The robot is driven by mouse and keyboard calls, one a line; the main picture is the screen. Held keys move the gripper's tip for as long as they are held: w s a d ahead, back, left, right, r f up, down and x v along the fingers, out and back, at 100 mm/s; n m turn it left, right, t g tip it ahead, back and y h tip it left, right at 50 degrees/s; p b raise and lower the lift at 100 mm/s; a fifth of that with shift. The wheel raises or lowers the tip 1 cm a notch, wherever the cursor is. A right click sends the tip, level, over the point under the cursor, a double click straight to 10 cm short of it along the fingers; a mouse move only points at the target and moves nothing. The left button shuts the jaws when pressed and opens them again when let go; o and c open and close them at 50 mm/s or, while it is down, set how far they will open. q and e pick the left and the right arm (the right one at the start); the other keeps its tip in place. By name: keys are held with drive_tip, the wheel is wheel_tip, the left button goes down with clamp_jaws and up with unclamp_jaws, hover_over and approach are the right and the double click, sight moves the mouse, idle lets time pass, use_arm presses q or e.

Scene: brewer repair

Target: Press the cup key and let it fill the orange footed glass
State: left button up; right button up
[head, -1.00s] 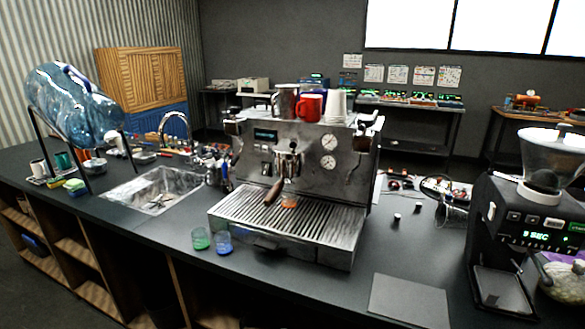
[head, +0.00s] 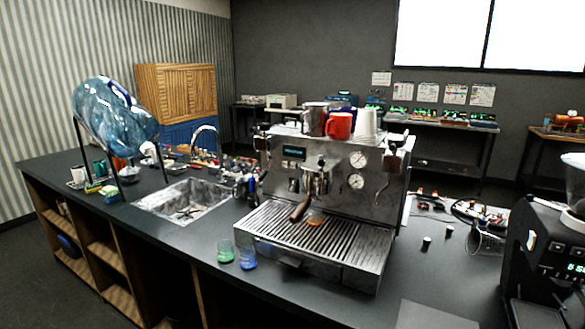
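The steel espresso machine (head: 330,190) stands on the dark counter, with a small lit display (head: 294,152) at its upper left front. Small keys (head: 293,185) sit below the display; I cannot tell which is the cup key. The orange footed glass (head: 315,217) stands on the drip tray (head: 290,236), below the portafilter (head: 302,208) locked in the group head. The portafilter handle partly covers the view near the glass. Its fill is too small to tell. Neither of my grippers is in view.
A green glass (head: 225,251) and a blue glass (head: 247,258) stand on the counter left of the machine's front. A sink (head: 185,202) lies further left. A grinder (head: 545,250) stands at the right. A red mug (head: 339,125) and white cups sit on top of the machine.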

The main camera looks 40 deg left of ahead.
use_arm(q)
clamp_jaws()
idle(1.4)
